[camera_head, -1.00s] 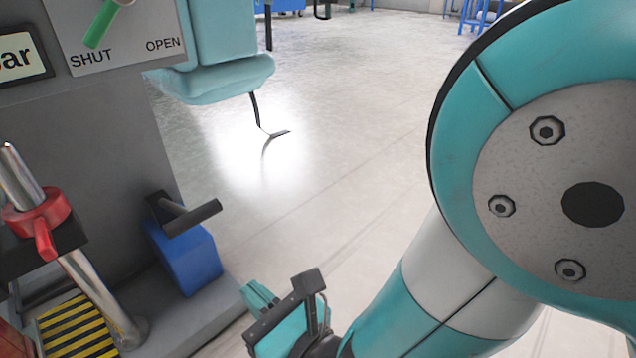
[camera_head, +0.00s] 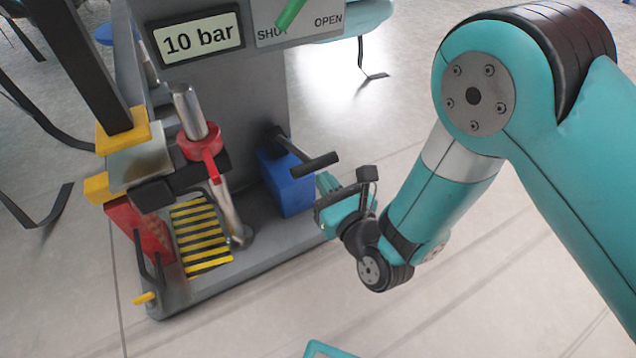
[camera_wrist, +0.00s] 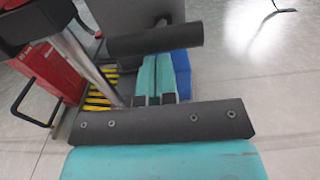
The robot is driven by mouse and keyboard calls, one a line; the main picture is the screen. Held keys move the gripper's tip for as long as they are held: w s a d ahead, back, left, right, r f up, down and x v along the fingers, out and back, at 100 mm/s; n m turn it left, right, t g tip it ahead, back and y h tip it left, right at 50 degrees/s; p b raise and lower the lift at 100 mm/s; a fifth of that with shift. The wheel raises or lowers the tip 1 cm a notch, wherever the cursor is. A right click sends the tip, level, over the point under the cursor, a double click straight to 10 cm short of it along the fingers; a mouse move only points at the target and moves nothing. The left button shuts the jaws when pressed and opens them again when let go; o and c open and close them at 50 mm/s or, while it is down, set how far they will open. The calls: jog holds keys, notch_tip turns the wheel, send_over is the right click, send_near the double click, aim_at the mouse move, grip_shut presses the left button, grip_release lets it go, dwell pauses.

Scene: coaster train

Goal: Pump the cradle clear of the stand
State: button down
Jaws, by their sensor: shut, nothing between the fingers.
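The grey pump unit (camera_head: 215,82) shows "10 bar" on its display (camera_head: 199,39). Its black lever handle (camera_head: 316,163) sticks out above a blue block (camera_head: 285,183). It also crosses the wrist view (camera_wrist: 155,40). My gripper (camera_head: 326,183) is shut and empty, just below the handle's right end. In the wrist view the two fingers (camera_wrist: 157,75) lie together, their tips at the handle's lower edge; I cannot tell whether they touch it. A steel block (camera_head: 140,165) between yellow pieces at left looks like the cradle with its stand; any gap there is unclear.
A steel post (camera_head: 188,110) with a red collar (camera_head: 200,146) stands left of the lever. Yellow-black stripes (camera_head: 200,235) mark the base. A red part (camera_head: 140,228) stands at its left. A green switch lever (camera_head: 290,14) is above.

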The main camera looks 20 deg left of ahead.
jog(key=shift+s+a, duration=0.1)
jog(key=shift+a, duration=0.05)
jog(key=p, duration=0.1)
jog(key=r, duration=0.1)
jog(key=p, duration=0.1)
jog(key=shift+w+a+r+p, duration=0.3)
jog(key=shift+a+r, duration=0.05)
jog(key=shift+r, duration=0.05)
jog(key=shift+f, duration=0.1)
